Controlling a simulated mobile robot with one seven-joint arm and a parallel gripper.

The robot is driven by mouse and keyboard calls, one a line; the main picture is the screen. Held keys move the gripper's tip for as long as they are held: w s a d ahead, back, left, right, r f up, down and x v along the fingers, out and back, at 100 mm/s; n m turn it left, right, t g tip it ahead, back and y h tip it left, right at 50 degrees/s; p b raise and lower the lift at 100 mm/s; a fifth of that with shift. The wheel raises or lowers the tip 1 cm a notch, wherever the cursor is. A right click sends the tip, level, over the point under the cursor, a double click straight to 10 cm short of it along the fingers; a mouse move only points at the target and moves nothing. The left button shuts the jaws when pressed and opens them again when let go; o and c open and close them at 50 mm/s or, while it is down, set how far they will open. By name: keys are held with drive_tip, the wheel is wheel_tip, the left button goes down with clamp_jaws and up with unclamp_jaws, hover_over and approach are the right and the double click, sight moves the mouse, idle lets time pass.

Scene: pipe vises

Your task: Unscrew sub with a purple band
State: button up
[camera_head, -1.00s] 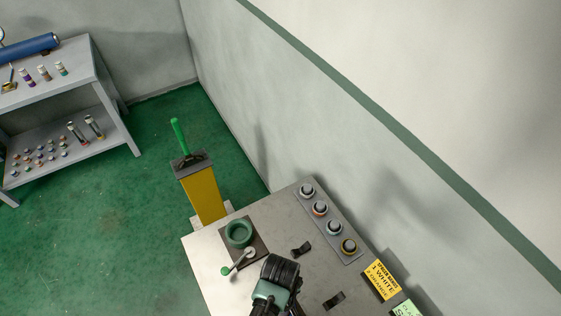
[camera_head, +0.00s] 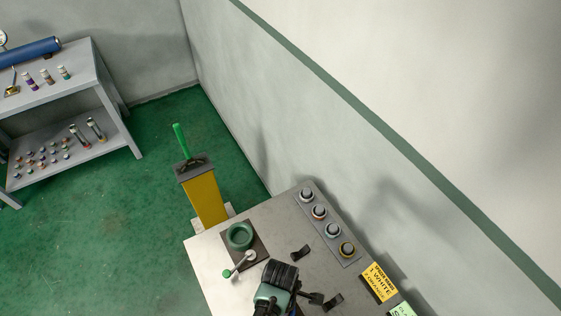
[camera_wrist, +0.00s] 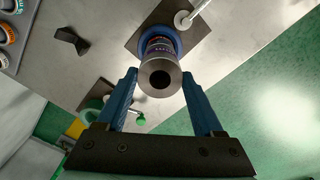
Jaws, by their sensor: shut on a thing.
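My gripper (camera_wrist: 160,76) shows in the wrist view with its two blue fingers on either side of a grey metal sub (camera_wrist: 158,78) and closed on it. The sub's round end with a dark bore faces the camera. A dark purple-blue band (camera_wrist: 160,48) with small lettering runs around it behind this end. Beyond the band, the sub sits in the blue ring-shaped vise (camera_wrist: 176,38) on a dark plate. A handle with a white knob (camera_wrist: 182,19) is beside that vise. In the head view my arm covers this vise and the sub.
A green vise (camera_head: 240,235) with a green-knobbed handle stands at the metal table's far corner. A rack of several ring-topped pieces (camera_head: 319,212) lies along the wall side. Small dark brackets (camera_head: 301,252) and a yellow sign (camera_head: 378,283) are nearby. A grey shelf (camera_head: 75,90) holds small parts.

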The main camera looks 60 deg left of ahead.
drive_tip(key=n, duration=0.5)
drive_tip(key=shift+n, duration=0.3)
drive_tip(key=o, duration=1.3)
